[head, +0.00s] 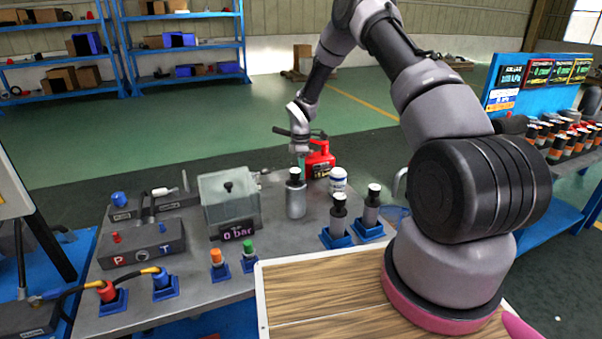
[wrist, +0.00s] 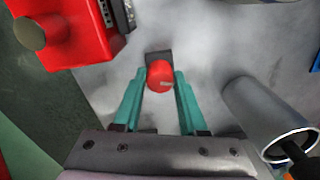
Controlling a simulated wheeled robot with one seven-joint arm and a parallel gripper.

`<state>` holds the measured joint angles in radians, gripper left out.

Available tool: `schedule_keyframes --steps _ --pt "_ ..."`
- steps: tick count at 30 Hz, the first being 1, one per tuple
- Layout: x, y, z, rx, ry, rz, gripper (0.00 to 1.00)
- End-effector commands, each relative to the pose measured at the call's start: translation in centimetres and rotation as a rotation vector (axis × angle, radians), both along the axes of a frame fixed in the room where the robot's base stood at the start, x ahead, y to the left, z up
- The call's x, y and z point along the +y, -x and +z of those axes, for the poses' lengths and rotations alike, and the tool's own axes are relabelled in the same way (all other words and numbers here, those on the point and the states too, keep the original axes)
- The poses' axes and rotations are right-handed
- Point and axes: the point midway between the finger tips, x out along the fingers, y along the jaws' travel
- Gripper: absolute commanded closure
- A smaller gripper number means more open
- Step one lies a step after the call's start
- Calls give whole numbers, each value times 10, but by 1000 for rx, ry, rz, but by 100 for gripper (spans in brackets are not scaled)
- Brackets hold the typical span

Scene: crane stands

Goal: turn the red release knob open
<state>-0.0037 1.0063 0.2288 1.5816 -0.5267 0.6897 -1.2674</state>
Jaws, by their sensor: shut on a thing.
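The red release knob (wrist: 160,75) shows in the wrist view as a small red round cap in front of a dark block. My gripper (wrist: 160,84) has its teal fingers on the knob's two sides and is shut on it. In the head view my gripper (head: 300,155) is at the far edge of the grey bench, and I cannot make out the knob there. How far the knob is turned cannot be told.
A red box (head: 320,160) stands close to my gripper, also in the wrist view (wrist: 75,30). A silver cylinder (head: 296,200) stands on the other side (wrist: 262,115). A white and blue jar (head: 338,181) and a clear-covered box reading 0 bar (head: 230,205) are nearby.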

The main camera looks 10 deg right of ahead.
Motion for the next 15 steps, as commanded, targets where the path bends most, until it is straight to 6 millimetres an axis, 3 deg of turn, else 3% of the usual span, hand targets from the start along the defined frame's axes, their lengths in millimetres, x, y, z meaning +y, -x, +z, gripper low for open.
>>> schedule_keyframes --steps 15 --pt "0 -1 1 -1 1 -489 100"
